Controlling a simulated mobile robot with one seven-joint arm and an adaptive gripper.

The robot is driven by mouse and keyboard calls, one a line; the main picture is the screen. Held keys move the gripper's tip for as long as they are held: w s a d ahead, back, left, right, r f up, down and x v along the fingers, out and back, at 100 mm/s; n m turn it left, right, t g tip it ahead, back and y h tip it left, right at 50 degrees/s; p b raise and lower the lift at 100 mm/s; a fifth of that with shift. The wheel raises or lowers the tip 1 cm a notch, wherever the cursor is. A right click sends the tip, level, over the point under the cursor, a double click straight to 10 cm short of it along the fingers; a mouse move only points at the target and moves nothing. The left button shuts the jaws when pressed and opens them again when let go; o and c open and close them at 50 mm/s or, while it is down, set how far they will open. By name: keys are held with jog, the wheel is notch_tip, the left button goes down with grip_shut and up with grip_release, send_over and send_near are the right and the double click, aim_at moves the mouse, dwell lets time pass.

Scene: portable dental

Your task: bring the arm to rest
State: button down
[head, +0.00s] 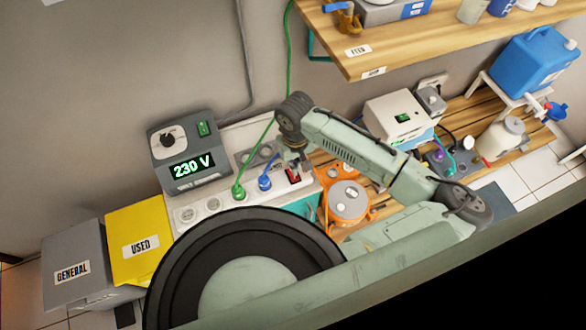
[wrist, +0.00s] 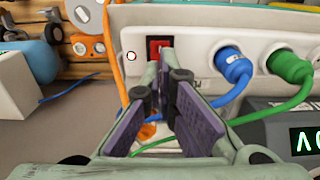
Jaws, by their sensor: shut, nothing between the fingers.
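My arm (head: 350,150) reaches over the white socket unit (head: 215,205) in the head view, bent at its elbow. My gripper (wrist: 163,72) shows in the wrist view with its purple-padded fingers shut and nothing between them. Its tips are just in front of a red rocker switch (wrist: 160,46) on the unit's white face; I cannot tell whether they touch it. In the head view the red switch (head: 293,175) shows just below the gripper, whose tips are hard to make out there.
A blue plug (wrist: 232,67) and a green plug (wrist: 287,60) with cables sit beside the switch. A 230 V box (head: 188,160), yellow USED bin (head: 140,245) and grey GENERAL bin (head: 85,265) stand left. An orange device (head: 345,203) stands right. A wooden shelf (head: 400,45) hangs above.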

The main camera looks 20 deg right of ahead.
jog(key=shift+r, duration=0.6)
